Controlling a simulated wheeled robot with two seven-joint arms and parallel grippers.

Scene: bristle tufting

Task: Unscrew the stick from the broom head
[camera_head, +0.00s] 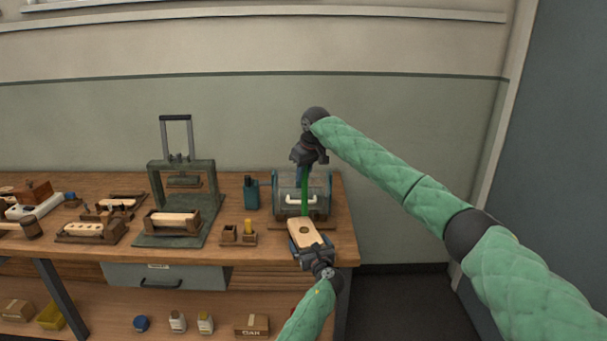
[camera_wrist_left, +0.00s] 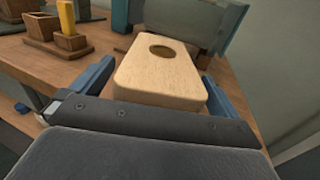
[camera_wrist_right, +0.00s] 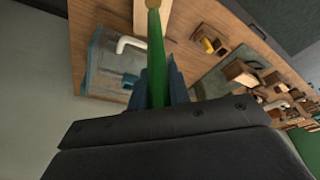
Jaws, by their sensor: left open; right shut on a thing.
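The broom head (camera_head: 304,234) is a pale wooden block with a round hole in its top. It lies at the bench's front right edge. In the left wrist view the block (camera_wrist_left: 160,75) and its hole show clearly, with no stick in the hole. My left gripper (camera_head: 308,252) is open, its blue fingers on either side of the block. The green stick (camera_head: 305,195) hangs upright behind and above the block, out of the hole. My right gripper (camera_head: 303,165) is shut on it. In the right wrist view the stick (camera_wrist_right: 157,60) ends in a brownish tip.
A clear drum-like case with a white handle (camera_head: 302,199) stands just behind the stick. A blue-green bottle (camera_head: 251,193), small wooden blocks (camera_head: 229,234) and a green press (camera_head: 150,235) stand to the left. The wall side at the right is free.

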